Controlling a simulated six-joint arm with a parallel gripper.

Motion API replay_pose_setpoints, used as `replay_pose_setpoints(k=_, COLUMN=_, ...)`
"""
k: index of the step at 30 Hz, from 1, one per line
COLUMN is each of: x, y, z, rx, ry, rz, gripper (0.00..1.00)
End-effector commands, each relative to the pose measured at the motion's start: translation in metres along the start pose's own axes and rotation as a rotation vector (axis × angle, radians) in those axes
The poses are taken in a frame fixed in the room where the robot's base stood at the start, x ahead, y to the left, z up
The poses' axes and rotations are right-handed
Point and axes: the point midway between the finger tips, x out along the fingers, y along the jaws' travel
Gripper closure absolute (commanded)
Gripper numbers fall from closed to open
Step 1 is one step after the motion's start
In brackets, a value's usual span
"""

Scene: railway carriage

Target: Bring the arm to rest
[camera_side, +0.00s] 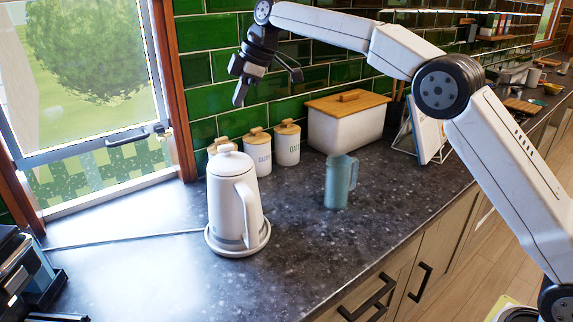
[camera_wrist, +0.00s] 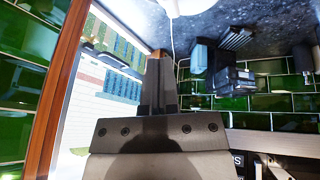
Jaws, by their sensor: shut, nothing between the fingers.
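My gripper (camera_side: 239,98) hangs in the air above the back of the counter, in front of the green tiled wall. Its fingers are shut with nothing between them. In the wrist view my gripper (camera_wrist: 162,58) shows with its fingers together in the middle of the picture. My arm reaches in from the right, raised well clear of the counter (camera_side: 300,235). The white kettle (camera_side: 222,200) stands below my gripper on its round base, apart from it.
A blue-grey mug (camera_side: 337,185) stands right of the kettle. White canisters (camera_side: 257,155) with wooden lids and a white bread bin (camera_side: 345,128) line the wall. A window (camera_side: 95,80) is at left. A dark appliance (camera_side: 22,270) sits at the lower left corner.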

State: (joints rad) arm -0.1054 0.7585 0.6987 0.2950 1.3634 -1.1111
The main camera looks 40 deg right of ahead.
Motion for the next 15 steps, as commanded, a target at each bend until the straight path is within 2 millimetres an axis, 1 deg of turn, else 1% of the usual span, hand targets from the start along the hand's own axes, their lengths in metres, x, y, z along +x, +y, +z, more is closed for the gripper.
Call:
replay_pose_setpoints(k=5, x=0.007, y=-0.004, z=0.013, rx=0.079, ry=-0.021, rz=0.009, gripper=1.0)
replay_pose_setpoints(k=8, x=0.013, y=-0.008, z=0.025, rx=0.144, ry=-0.037, rz=0.016, gripper=1.0)
replay_pose_setpoints(k=15, x=0.028, y=-0.025, z=0.059, rx=0.317, ry=-0.081, rz=0.044, gripper=1.0)
